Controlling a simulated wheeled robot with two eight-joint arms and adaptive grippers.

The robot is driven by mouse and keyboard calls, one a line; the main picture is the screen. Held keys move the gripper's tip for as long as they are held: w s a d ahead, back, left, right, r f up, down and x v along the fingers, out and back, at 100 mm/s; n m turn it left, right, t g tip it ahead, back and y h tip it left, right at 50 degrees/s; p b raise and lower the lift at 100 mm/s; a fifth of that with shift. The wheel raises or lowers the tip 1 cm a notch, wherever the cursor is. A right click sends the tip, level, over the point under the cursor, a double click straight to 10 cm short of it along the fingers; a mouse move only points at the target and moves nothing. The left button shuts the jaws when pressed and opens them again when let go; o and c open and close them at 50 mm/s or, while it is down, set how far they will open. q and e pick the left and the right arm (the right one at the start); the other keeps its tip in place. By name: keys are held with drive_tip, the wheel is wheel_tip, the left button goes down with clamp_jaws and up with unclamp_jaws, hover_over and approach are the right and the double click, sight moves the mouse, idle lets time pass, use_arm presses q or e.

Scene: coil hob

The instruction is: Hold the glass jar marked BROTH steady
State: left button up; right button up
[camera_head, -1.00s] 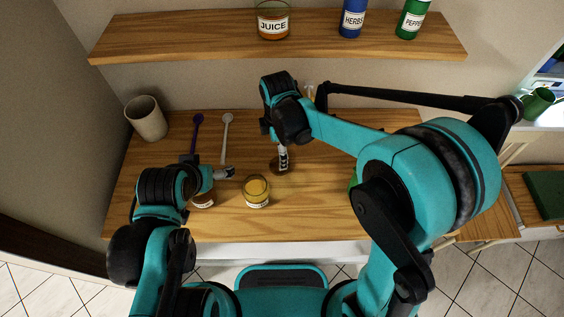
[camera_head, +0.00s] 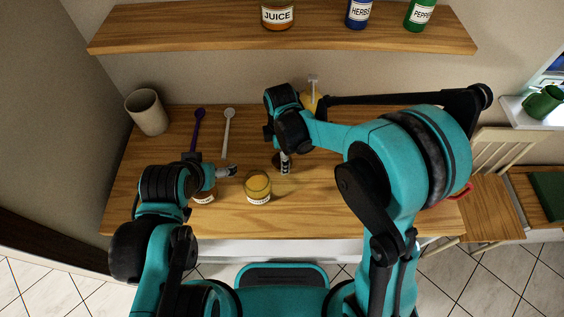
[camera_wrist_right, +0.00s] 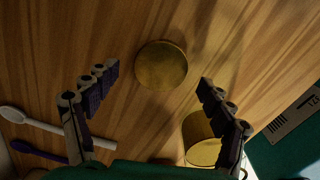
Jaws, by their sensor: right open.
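Two small labelled jars stand on the wooden worktop (camera_head: 330,205): a yellow one (camera_head: 258,187) and a brown one (camera_head: 204,198), partly behind my left gripper. Their labels are too small to read, so I cannot tell which is BROTH. My left gripper (camera_head: 225,171) is just above and beside the brown jar; its jaws are unclear. My right gripper (camera_head: 284,165) points down, right of the yellow jar. In the right wrist view its open fingers (camera_wrist_right: 158,88) stand on either side of a round brass-coloured disc (camera_wrist_right: 161,65). The yellow jar (camera_wrist_right: 203,140) is partly behind one finger.
A beige cup (camera_head: 147,113), a purple spoon (camera_head: 197,130) and a white spoon (camera_head: 228,130) are on the left of the worktop. The shelf above (camera_head: 180,30) holds jars marked JUICE (camera_head: 278,14), HERBS (camera_head: 359,13) and PEPPER (camera_head: 420,14). A chair (camera_head: 500,150) stands at right.

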drive_tip(key=shift+f, duration=0.8)
drive_tip(key=shift+r, duration=0.1)
drive_tip(key=c, duration=0.8)
drive_tip(key=shift+c, duration=0.2)
